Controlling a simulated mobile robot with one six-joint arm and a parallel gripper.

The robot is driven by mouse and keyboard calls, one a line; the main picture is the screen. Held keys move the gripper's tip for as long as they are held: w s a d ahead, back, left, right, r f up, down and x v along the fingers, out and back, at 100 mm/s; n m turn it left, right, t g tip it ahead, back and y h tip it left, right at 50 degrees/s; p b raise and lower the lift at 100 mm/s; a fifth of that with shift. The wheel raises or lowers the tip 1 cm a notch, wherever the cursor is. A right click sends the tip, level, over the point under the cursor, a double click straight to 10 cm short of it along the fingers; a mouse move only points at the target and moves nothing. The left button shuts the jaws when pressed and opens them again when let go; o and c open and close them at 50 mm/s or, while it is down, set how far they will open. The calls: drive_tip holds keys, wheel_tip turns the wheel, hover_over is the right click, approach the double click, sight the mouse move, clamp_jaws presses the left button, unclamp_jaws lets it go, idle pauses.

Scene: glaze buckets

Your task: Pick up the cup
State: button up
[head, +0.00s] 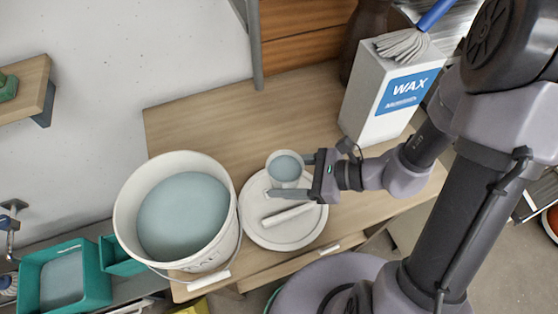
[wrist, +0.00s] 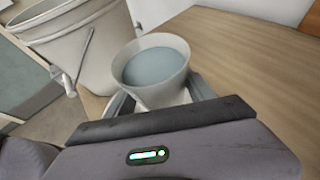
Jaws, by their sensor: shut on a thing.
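The cup (head: 285,168) is small and pale with grey-blue liquid inside. It is upright at the back of a round white board (head: 311,224) on the wooden table. My gripper (head: 287,176) reaches in from the right and is shut on the cup, a finger on either side. In the wrist view the cup (wrist: 150,68) is between my fingers (wrist: 160,98), its rim above them. I cannot tell whether the cup's base touches the board.
A large white bucket (head: 228,240) of blue-grey glaze stands close left of the cup. A white WAX container (head: 368,98) stands at the back right, with a blue-handled brush (head: 405,45) on top. A white bar (head: 288,214) lies on the board. The wooden table (head: 200,125) is clear behind the cup.

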drive_tip(key=shift+s+d+r+p, duration=0.25)
drive_tip(key=shift+s+p, duration=0.1)
drive_tip(key=shift+p, duration=0.45)
drive_tip(key=p, duration=0.4)
drive_tip(key=shift+s+d+r, duration=0.1)
drive_tip(key=shift+s+d, duration=0.2)
drive_tip(key=shift+s, duration=0.05)
drive_tip(key=p, duration=0.2)
drive_tip(key=s+p, duration=0.1)
drive_tip(key=p, duration=0.1)
drive_tip(key=shift+s+d+f, duration=0.2)
drive_tip(key=shift+s+f, duration=0.05)
drive_tip(key=shift+s, duration=0.05)
drive_tip(key=shift+s, duration=0.1)
drive_tip(key=shift+d+f, duration=0.1)
idle(0.4)
